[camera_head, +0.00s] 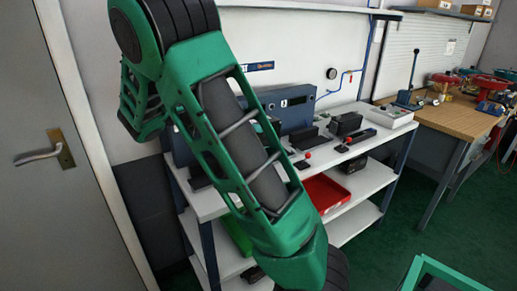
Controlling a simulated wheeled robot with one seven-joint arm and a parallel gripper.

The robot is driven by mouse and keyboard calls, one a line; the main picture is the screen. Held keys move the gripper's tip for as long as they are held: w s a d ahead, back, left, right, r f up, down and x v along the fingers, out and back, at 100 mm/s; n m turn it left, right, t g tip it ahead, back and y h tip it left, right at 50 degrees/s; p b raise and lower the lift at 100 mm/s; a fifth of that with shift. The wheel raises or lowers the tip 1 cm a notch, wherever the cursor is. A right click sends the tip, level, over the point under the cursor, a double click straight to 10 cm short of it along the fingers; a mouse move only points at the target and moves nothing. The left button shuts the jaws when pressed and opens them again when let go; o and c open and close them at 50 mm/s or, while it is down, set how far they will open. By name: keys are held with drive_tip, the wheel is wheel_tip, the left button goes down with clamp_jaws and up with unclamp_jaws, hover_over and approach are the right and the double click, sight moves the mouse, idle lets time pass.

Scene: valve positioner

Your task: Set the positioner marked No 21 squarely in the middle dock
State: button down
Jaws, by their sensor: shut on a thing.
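My green arm crosses the picture from top left to bottom centre and hides part of the white bench (212,203). My gripper is not in view; the arm's last visible links run out at the bottom edge. No number 21 can be read on anything here. A blue-grey panel (289,106) stands at the back of the bench, partly behind my arm. Black box-like units (347,124) sit on the bench top, and red-knobbed levers (308,155) stand along its front. Which of these belong to the middle dock I cannot tell.
A red tray (325,192) lies on the shelf below the bench top. A grey box (390,117) stands at the bench's right end. A wooden workbench (453,122) with red-topped parts is farther right. A grey door (60,200) is at left. Green floor shows at right.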

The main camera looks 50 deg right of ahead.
drive_tip(key=shift+w+d+f, duration=0.3)
drive_tip(key=shift+d+f, duration=1.5)
drive_tip(key=shift+d, duration=0.1)
drive_tip(key=shift+w+d+f, duration=0.25)
drive_tip(key=shift+d+f, duration=1.5)
drive_tip(key=shift+d, duration=0.15)
drive_tip(key=shift+w+d+f, duration=0.3)
drive_tip(key=shift+d+f, duration=1.5)
drive_tip(key=shift+d, duration=0.1)
drive_tip(key=c, duration=0.6)
unclamp_jaws()
drive_tip(key=shift+f, duration=0.1)
drive_tip(key=shift+a, duration=0.1)
drive_tip(key=v, duration=1.2)
